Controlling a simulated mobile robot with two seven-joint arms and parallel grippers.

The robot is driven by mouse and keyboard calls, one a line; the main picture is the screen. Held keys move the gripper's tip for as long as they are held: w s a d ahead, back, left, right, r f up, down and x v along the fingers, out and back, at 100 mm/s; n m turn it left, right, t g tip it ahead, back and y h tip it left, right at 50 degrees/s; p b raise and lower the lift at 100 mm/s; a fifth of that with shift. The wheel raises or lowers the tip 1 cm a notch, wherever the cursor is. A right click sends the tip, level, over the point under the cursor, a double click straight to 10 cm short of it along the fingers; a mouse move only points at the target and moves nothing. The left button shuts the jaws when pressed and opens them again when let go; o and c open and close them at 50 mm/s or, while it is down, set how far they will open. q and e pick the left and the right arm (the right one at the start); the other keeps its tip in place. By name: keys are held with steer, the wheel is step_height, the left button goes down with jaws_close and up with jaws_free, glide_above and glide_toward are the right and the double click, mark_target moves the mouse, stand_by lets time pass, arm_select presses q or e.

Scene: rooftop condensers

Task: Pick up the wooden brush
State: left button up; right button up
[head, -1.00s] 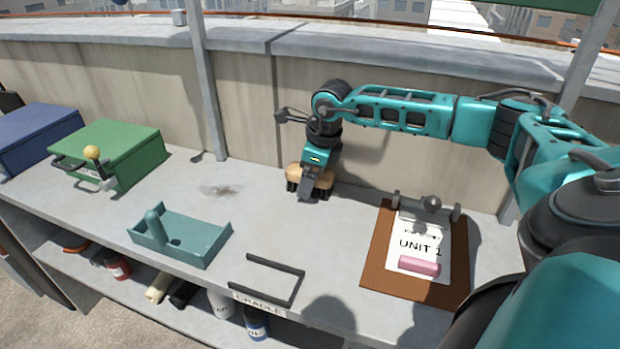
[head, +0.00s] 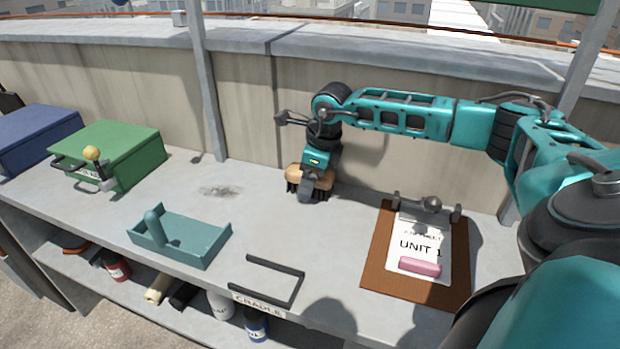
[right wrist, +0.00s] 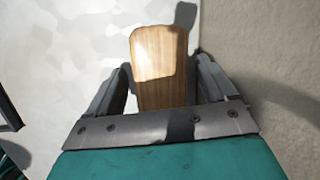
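The wooden brush (head: 325,181) has a tan wooden body and dark bristles. It stands bristles down on the grey bench, near the back wall. My right gripper (head: 308,191) reaches down over it, and a finger hides the middle of the brush in the head view. In the right wrist view the brush's wooden top (right wrist: 158,55) lies between the two fingers of the right gripper (right wrist: 162,68). The fingers are apart, with a light gap at the left and a narrower one at the right. My left gripper is not in view.
A teal open tray (head: 205,250) with a peg and a black cradle frame (head: 297,285) lie in front. A brown clipboard (head: 383,262) with a pink block (head: 420,267) is at right. A green box (head: 120,145) and blue box (head: 35,130) stand at left.

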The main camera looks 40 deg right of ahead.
steer(key=c, duration=1)
steer(key=shift+r, duration=0.1)
steer(key=shift+c, duration=0.2)
steer(key=shift+r, duration=0.2)
steer(key=shift+c, duration=1.3)
steer(key=shift+a+r, duration=0.15)
steer(key=shift+r, duration=0.1)
step_height(320, 180, up, 6)
steer(key=shift+r+p, duration=0.2)
steer(key=shift+p, duration=0.25)
steer(key=s+a, duration=0.4)
steer(key=a, duration=0.4)
steer(key=s+a+b, duration=0.1)
steer(key=s+a, duration=0.4)
steer(key=a, duration=0.4)
steer(key=shift+a, duration=0.25)
steer(key=shift+s, duration=0.1)
steer(key=o, duration=0.7)
steer(key=c, duration=0.3)
